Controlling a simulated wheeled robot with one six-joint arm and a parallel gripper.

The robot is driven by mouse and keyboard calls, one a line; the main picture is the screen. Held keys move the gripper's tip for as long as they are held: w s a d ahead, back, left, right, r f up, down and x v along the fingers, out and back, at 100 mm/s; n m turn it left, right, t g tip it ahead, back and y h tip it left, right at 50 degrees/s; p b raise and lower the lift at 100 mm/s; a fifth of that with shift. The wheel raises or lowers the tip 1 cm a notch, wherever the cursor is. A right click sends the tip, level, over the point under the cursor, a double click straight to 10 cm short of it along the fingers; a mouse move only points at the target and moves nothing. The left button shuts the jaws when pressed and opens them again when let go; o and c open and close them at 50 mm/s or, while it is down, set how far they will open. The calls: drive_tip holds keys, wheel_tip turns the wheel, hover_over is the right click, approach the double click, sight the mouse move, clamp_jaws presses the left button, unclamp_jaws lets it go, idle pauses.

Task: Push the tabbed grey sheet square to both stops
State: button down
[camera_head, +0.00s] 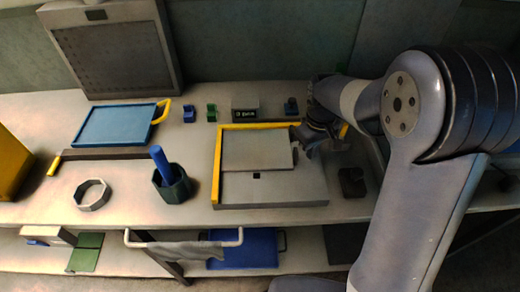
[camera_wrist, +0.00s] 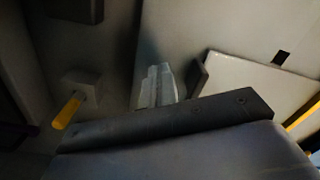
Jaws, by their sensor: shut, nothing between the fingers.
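The grey sheet (camera_head: 257,150) lies flat on a pale grey bed plate (camera_head: 285,193). Yellow stops run along the bed's left side (camera_head: 216,170) and back (camera_head: 258,126). The sheet lies close to both; I cannot tell whether it touches either. Its tab (camera_head: 295,154) is at its right edge, beside my gripper (camera_head: 304,143). In the wrist view my gripper (camera_wrist: 157,88) is shut and empty, a little to the left of the dark upright tab (camera_wrist: 197,80) and the sheet (camera_wrist: 250,85). Contact with the tab is unclear.
A dark cup (camera_head: 172,188) with a blue rod and a pale ring (camera_head: 91,194) stand left of the bed. A blue tray (camera_head: 115,125) lies behind them. Small blocks line the back. A dark block (camera_head: 352,182) sits right of the bed. The bed's front strip is clear.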

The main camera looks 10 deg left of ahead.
drive_tip(key=shift+s+a, duration=0.2)
drive_tip(key=shift+a, duration=0.55)
drive_tip(key=shift+s+a, duration=0.2)
drive_tip(key=shift+a, duration=0.5)
drive_tip(key=shift+d, duration=0.15)
drive_tip(key=shift+w+d, duration=0.15)
drive_tip(key=shift+d, duration=0.3)
wheel_tip(320, 180, up, 8)
drive_tip(key=p, duration=0.6)
drive_tip(key=shift+p, duration=0.35)
